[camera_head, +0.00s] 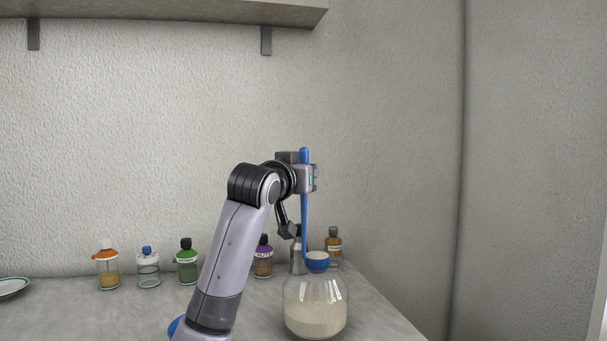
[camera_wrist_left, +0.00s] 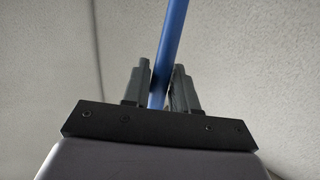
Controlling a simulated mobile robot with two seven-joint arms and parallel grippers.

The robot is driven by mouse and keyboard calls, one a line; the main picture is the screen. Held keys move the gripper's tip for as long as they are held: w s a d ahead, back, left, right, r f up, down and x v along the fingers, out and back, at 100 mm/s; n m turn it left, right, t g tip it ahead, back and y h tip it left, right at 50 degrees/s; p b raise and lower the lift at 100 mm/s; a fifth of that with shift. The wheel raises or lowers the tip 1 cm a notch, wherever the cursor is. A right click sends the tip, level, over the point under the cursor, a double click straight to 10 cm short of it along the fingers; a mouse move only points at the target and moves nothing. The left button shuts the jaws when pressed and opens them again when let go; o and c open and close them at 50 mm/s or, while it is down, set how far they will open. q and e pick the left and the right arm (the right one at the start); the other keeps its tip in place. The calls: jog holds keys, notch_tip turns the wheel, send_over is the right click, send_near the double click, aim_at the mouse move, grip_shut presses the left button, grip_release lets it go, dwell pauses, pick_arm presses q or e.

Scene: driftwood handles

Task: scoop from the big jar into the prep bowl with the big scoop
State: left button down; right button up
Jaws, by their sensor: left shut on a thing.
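The big scoop (camera_head: 304,222) is blue, with a long handle held nearly upright. My left gripper (camera_head: 309,179) is shut on the upper part of the handle; the handle also passes between the fingers in the left wrist view (camera_wrist_left: 166,60). The scoop's cup (camera_head: 317,266) is at the mouth of the big jar, with pale material showing in its top. The big jar (camera_head: 316,312) is round, clear glass, partly filled with pale powder. A blue edge (camera_head: 174,326) shows beside my arm; I cannot tell whether it is the prep bowl. My right gripper is not in view.
A purple-topped jar (camera_head: 263,262), metal container (camera_head: 297,262) and brown bottle (camera_head: 333,243) stand behind the big jar. A plate (camera_head: 12,287) lies far left. A shelf (camera_head: 180,12) hangs above.

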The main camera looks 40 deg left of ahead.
aim_at(302, 150)
pick_arm(q)
jog(key=shift+r+p, duration=2)
jog(key=shift+r, duration=0.35)
jog(key=shift+r+p, duration=0.8)
jog(key=shift+r, duration=0.05)
notch_tip(302, 150, up, 4)
jog(key=p, duration=0.4)
jog(key=shift+r+p, duration=0.45)
jog(key=shift+r, duration=0.5)
